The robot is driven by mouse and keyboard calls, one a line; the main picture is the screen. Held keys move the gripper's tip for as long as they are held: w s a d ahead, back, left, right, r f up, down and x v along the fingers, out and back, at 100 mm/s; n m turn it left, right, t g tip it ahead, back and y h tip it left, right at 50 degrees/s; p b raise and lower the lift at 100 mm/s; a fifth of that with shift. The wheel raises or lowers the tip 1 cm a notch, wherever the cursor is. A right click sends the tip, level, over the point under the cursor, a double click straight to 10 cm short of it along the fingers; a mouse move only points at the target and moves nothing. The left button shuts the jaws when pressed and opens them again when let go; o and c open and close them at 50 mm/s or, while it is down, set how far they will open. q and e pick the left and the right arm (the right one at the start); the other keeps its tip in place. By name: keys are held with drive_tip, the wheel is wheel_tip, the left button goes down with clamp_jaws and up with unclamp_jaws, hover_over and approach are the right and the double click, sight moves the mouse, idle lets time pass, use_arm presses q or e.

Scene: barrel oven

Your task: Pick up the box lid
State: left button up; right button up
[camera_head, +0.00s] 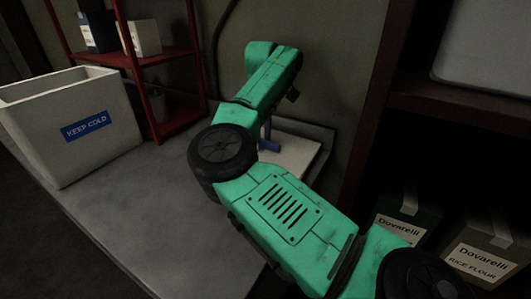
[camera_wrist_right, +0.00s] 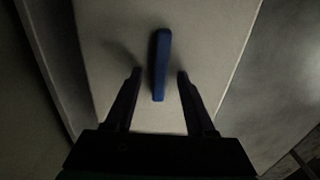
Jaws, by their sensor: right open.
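The box lid is a flat off-white panel (camera_head: 302,153) lying on the grey counter near the wall, partly hidden behind my green right arm. Its blue bar handle (camera_head: 266,134) shows just beside the arm. In the right wrist view the lid (camera_wrist_right: 205,30) fills the middle, with the blue handle (camera_wrist_right: 161,62) upright in the picture. My right gripper (camera_wrist_right: 159,74) is open, with one dark finger on each side of the handle's lower part and visible gaps to both. My left gripper is out of view.
An open white box (camera_head: 110,148) labelled KEEP COLD stands on the counter (camera_head: 150,215) at left. A red shelf (camera_head: 165,60) with small cartons stands behind it. At right, a dark shelf unit (camera_head: 460,125) holds Dovarelli packages (camera_head: 405,222). The counter's front left is clear.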

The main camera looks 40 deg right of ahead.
drive_tip(key=shift+r, duration=0.1)
clamp_jaws()
idle(1.2)
